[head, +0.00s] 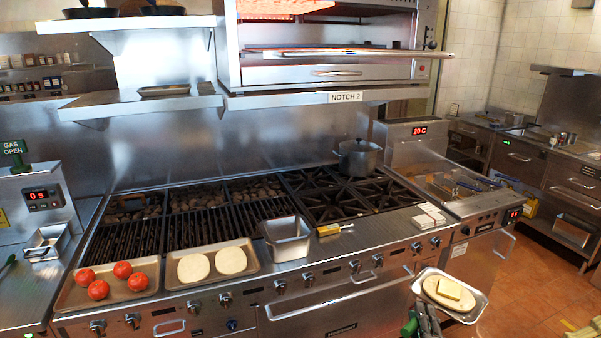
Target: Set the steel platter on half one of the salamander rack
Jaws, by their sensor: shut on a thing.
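The steel platter (480,303) is at the lower right, in front of the range. It carries a pale round piece (434,287) with yellow slices (452,291) on top. My gripper (426,312) is shut on the platter's near left edge, partly cut off by the frame's bottom. The salamander (345,72) is high above the range, with a red glow at its top and a rack (330,53) with a long front bar. Any markings of the rack's halves cannot be made out. A "NOTCH 2" label (359,97) sits below the salamander.
The range front (330,290) lies left of the platter. Trays with tomatoes (123,269) and pale rounds (231,260), a steel pan (287,239) and a pot (357,159) stand on it. A steel shelf (130,106) adjoins the salamander. Tiled floor (535,275) is open at right.

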